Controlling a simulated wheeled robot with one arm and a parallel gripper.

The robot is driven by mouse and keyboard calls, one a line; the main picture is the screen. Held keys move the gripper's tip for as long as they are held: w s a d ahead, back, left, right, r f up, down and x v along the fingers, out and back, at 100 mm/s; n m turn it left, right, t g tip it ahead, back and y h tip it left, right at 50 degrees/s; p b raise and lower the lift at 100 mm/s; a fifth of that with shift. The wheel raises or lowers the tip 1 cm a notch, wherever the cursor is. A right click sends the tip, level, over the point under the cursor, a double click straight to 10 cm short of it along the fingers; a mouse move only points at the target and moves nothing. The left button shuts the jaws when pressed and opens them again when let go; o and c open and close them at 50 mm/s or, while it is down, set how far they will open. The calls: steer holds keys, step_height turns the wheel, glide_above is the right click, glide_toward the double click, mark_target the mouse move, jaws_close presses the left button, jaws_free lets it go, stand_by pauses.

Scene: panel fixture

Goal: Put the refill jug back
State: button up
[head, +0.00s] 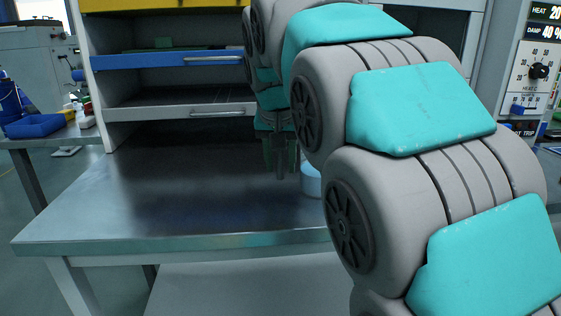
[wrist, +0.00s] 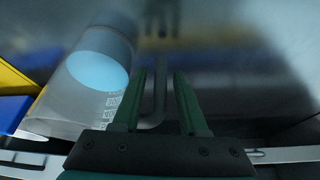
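The refill jug (wrist: 75,108) is at the left in the wrist view, a translucent vessel with printed scale marks and a light blue round area inside. In the head view a pale blue part of it (head: 311,182) shows on the metal bench, and my arm hides the rest. My gripper (wrist: 158,80) has two dark green fingers spread apart. The jug's thin grey handle (wrist: 160,95) lies between them, with a visible gap on each side. In the head view my gripper (head: 281,165) points down just left of the jug.
The metal bench top (head: 170,200) is clear to the left. Behind it stands a rack with a blue-edged shelf (head: 150,61) and a grey drawer (head: 180,113). A blue bin (head: 35,126) sits on a side table; a control panel (head: 535,70) stands at right.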

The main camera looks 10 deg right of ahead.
steer(key=p+v, duration=0.1)
steer(key=v, duration=1.1)
steer(key=shift+r, duration=0.2)
stand_by(1.4)
